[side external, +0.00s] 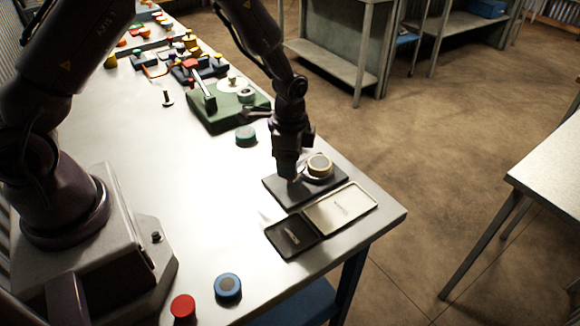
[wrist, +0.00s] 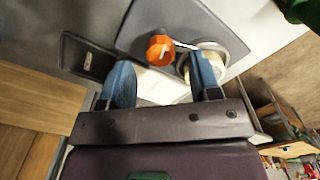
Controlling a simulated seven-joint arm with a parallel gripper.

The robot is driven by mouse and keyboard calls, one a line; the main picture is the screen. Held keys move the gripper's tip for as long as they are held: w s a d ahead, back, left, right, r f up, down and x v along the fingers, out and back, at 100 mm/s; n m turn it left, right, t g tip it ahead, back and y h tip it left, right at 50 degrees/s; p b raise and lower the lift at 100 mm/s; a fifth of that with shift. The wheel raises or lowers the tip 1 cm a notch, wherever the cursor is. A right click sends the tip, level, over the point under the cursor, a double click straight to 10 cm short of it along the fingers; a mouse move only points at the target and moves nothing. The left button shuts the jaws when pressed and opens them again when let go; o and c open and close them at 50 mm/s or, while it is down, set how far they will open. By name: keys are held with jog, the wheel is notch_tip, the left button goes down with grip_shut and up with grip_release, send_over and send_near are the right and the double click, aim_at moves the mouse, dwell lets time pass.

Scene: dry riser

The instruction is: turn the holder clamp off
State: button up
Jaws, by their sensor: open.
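A dark base plate (side external: 290,192) lies near the table's right corner and also shows in the wrist view (wrist: 150,15). On it, in the wrist view, stands an orange knob (wrist: 160,48) with a pale line running right from it, probably the holder clamp's handle. Beside it is a round cream and grey piece (wrist: 213,64), also in the side view (side external: 319,164). My gripper (side external: 287,173) is low over the plate and hides the knob there. In the wrist view my gripper (wrist: 159,57) is open, its blue fingers either side of the knob; contact cannot be told.
A cream tray (side external: 341,207) and a dark tray (side external: 291,236) lie in front of the plate. A green device (side external: 215,113) and a teal round piece (side external: 246,136) stand behind. Blue (side external: 228,287) and red (side external: 183,307) round pieces are at the near edge. The table's middle is clear.

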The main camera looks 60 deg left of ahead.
jog(key=shift+f, duration=1.4)
jog(key=c, duration=0.9)
jog(key=shift+n, duration=0.4)
jog(key=n, duration=1)
jog(key=shift+r, duration=0.1)
jog(key=shift+n, duration=1.8)
